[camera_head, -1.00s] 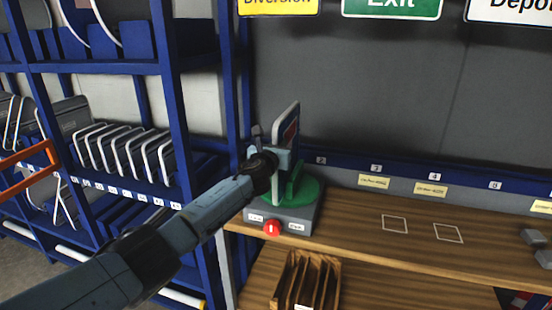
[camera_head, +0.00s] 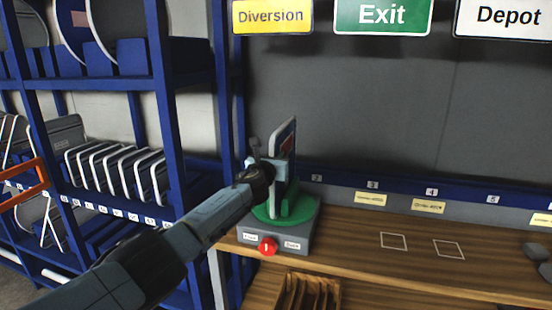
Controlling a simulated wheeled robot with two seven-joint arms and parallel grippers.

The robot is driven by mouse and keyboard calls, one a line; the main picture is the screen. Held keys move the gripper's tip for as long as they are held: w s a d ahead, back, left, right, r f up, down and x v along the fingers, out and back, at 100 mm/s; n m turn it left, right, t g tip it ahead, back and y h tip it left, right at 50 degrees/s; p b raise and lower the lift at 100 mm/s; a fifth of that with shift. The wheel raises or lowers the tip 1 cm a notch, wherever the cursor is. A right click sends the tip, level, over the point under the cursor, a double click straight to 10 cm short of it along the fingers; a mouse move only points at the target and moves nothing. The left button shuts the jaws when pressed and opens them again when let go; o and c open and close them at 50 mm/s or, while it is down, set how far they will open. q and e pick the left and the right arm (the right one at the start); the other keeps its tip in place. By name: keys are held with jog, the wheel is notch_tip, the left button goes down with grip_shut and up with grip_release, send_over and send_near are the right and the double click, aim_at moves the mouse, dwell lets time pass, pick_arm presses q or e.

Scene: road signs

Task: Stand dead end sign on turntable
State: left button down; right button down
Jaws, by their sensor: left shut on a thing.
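The dead end sign (camera_head: 289,146) stands upright, seen nearly edge-on, with a white rim and a dark and red face. It is at the green turntable (camera_head: 263,211), which sits on a grey base at the left end of the wooden bench. My left gripper (camera_head: 279,168) is shut on the sign at its side, above the turntable. The sign's lower edge is partly hidden, so I cannot tell whether it rests in the green holder. My right gripper is not in view.
A red button (camera_head: 267,246) is on the base's front. Blue shelves (camera_head: 162,100) with several signs stand at left. A wooden slotted rack (camera_head: 306,293) is below the bench (camera_head: 365,255). The bench top right of the turntable is mostly clear, with two marked squares.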

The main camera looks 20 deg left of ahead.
pick_arm(q)
jog(key=shift+f+b, duration=0.4)
jog(key=shift+b, duration=0.05)
jog(key=c, duration=1.3)
grip_release()
jog(key=shift+f, duration=0.25)
jog(key=shift+s+a+r+p, duration=0.1)
jog(key=shift+s+r+p, duration=0.1)
jog(key=shift+s+p, duration=0.35)
jog(key=shift+s+a+f+p, duration=0.1)
jog(key=shift+s+p, duration=1.1)
jog(key=shift+s, duration=1.9)
jog(key=shift+s+a+p, duration=0.1)
jog(key=shift+s+p, duration=1.1)
jog(key=shift+s, duration=1.9)
